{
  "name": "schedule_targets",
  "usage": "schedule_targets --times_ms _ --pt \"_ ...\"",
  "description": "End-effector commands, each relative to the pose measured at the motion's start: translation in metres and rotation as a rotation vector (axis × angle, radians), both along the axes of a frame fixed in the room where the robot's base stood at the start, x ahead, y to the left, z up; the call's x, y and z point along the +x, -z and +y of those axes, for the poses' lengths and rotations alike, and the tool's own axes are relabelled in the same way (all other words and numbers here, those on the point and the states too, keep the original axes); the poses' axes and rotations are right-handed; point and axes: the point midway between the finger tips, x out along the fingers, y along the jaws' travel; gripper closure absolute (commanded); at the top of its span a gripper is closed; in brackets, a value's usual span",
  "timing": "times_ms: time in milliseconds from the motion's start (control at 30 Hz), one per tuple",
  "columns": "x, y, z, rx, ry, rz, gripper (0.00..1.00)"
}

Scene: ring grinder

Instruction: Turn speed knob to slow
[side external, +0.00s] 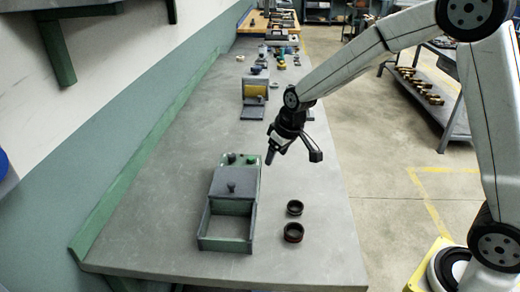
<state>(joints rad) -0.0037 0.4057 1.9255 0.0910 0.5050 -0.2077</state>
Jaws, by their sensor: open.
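The ring grinder is a green box (226,244) with a grey sliding-type cover (233,183) and an open compartment at its front.
Two dark rings (295,207) (293,232) lie to the right of the box, the nearer one with a red band. Farther back stands another device with a yellow roller (254,91), with small parts behind it. The table (150,215) is clear to the left.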

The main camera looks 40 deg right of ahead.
Motion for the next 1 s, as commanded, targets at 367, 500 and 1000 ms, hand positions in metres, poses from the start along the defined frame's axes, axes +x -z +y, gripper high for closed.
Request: schedule_targets --times_ms 367,500,1000 --pt "0.094 0.004 0.008 0.009 -0.088 -0.048 0.27" --pt "0.120 0.007 0.011 0.011 -0.117 -0.064 0.27" --pt "0.142 0.009 0.013 0.015 -0.146 -0.081 0.27"
